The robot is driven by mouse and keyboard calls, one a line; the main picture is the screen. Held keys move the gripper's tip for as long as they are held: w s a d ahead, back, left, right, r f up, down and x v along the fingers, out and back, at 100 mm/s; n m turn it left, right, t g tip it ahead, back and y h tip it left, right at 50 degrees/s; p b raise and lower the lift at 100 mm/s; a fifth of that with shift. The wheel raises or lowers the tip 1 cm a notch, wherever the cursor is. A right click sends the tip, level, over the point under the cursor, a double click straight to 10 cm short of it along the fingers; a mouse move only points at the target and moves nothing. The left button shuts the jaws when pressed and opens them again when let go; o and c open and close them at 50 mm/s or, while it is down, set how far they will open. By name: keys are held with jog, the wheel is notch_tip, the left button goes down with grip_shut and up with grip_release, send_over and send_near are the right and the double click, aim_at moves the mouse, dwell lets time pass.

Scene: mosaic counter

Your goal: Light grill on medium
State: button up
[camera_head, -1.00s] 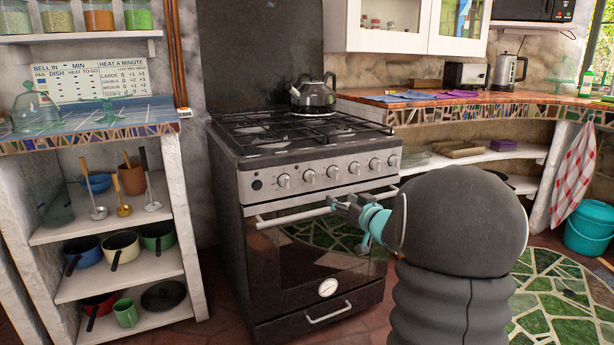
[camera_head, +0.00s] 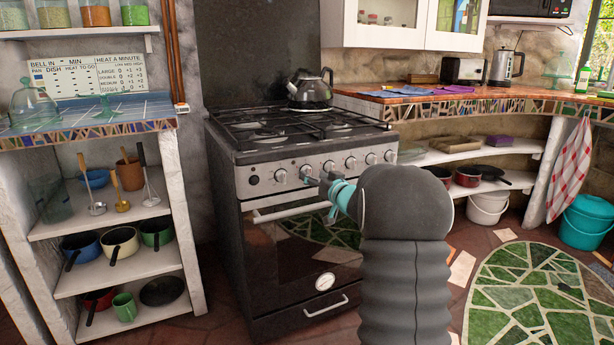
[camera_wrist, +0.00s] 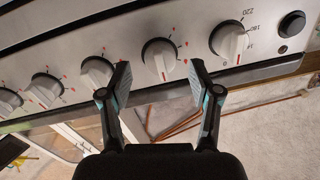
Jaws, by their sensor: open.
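The black stove (camera_head: 300,265) has a steel panel with a row of round knobs and a black button (camera_head: 254,180) at the left end. In the wrist view the panel is turned around, with the button (camera_wrist: 292,23) at the right and a numbered knob (camera_wrist: 228,40) beside it. My gripper (camera_head: 318,180) is open in front of the panel's left half. In the wrist view its fingers (camera_wrist: 158,70) stand on either side of the knob (camera_wrist: 160,50) beside the numbered one. Contact cannot be told.
The oven door handle (camera_head: 265,217) sticks out below the panel. A shelf unit (camera_head: 140,215) is at the left, a tiled counter (camera_head: 470,103) at the right.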

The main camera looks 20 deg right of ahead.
jog(key=shift+w+a, duration=0.1)
jog(key=shift+w, duration=0.95)
